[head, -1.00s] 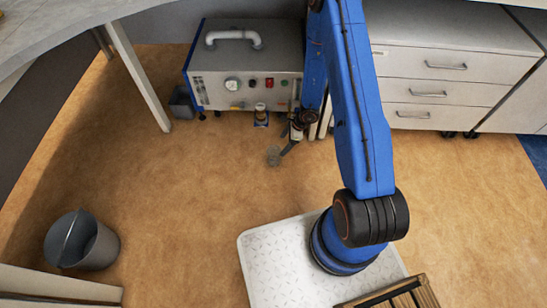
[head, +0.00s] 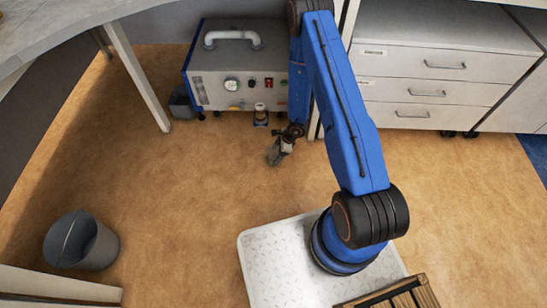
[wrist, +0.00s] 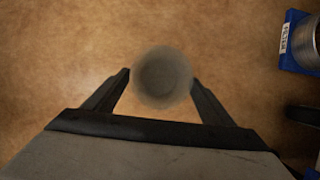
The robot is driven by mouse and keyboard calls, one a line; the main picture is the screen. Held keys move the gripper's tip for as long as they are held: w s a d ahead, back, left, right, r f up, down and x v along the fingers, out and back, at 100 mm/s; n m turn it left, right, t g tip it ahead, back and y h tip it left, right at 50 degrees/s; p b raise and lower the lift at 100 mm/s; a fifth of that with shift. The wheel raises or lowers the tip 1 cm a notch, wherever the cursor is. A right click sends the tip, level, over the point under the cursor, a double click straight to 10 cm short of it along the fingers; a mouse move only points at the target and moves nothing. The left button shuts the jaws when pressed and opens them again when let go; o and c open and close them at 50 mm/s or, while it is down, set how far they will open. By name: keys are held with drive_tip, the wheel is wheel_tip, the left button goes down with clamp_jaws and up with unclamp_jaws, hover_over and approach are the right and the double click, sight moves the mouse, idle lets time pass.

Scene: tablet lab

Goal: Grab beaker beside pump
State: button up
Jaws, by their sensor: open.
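The beaker (wrist: 162,77) is a translucent grey round vessel, seen from above in the wrist view, standing on the brown floor. In the head view the beaker (head: 273,157) is a small pale shape, partly hidden by my gripper (head: 280,150). My gripper also shows in the wrist view (wrist: 160,80), with one finger on each side of the beaker's near part. The fingers are open; I cannot tell whether they touch the glass. The pump (head: 243,75) is a grey box with blue edges, a white handle and a gauge, behind the beaker.
A blue-based filter (head: 261,115) stands before the pump and shows at the wrist view's upper right (wrist: 307,42). A small grey bin (head: 181,103) is left of the pump. A grey bucket (head: 82,241) stands front left. Drawers (head: 437,89) are at right. Floor left of the beaker is clear.

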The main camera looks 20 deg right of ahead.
drive_tip(key=shift+x, duration=1.6)
drive_tip(key=shift+c, duration=0.7)
drive_tip(key=c, duration=1)
drive_tip(key=shift+r, duration=0.1)
